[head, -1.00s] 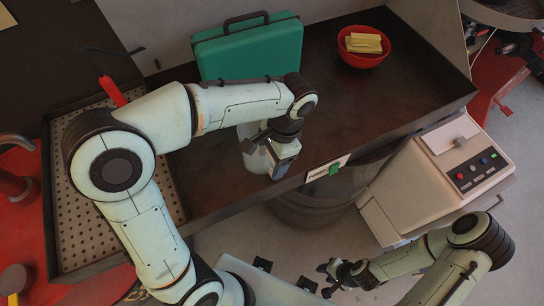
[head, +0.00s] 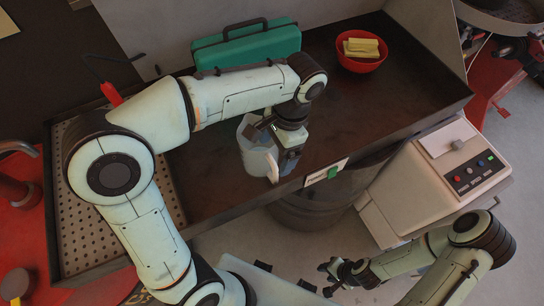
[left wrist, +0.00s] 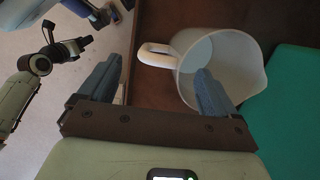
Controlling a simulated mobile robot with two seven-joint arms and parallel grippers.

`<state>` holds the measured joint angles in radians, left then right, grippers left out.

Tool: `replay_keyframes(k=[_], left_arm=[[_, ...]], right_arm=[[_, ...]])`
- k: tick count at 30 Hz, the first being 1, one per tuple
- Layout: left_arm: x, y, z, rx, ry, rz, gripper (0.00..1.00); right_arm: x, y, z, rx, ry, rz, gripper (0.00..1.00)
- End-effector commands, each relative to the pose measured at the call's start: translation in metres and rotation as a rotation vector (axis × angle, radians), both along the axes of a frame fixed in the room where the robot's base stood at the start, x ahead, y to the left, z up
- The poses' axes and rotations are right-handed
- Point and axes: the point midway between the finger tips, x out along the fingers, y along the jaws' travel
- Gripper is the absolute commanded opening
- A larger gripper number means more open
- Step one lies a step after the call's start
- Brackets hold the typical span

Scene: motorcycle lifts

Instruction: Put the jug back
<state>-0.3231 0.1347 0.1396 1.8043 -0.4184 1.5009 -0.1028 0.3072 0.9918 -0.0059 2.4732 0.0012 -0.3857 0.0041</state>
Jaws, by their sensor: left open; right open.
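A white jug (head: 251,158) stands on the dark workbench tray near its front edge, partly hidden by my left arm. In the left wrist view, the jug (left wrist: 232,62) shows its open mouth, and its handle (left wrist: 157,54) points toward the gap between the fingers. My left gripper (head: 287,164) is open beside the jug's handle side. In the left wrist view, one finger of the gripper (left wrist: 155,82) overlaps the jug's mouth and the other is left of the handle; I cannot tell whether either touches. My right gripper (head: 336,279) is open and empty, low in front of the bench.
A green case (head: 248,47) stands at the back of the bench. A red bowl (head: 361,62) with yellow items is at the back right. A perforated panel (head: 90,220) lies left. A machine with buttons (head: 440,180) stands right. The bench's right half is mostly clear.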

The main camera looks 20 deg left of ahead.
Motion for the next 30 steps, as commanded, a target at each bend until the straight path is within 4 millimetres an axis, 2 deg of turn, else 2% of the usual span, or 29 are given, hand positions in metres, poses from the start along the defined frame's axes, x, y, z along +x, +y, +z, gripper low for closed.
replay_keyframes(k=[1, 3, 10, 30], left_arm=[[0.004, -0.002, 0.015, -0.001, -0.007, -0.001, 0.92], [0.007, -0.004, 0.029, -0.001, -0.006, -0.001, 0.92], [0.011, -0.008, 0.058, 0.000, -0.004, 0.000, 0.92], [0.011, -0.009, 0.062, 0.000, 0.000, 0.000, 0.92]], right_arm=[[0.005, 0.000, 0.006, 0.000, -0.007, 0.000, 0.40], [0.009, 0.000, 0.010, 0.000, -0.010, 0.000, 0.40], [0.017, 0.000, 0.018, 0.000, -0.019, 0.000, 0.40], [0.018, 0.000, 0.018, 0.000, -0.020, 0.000, 0.40]])
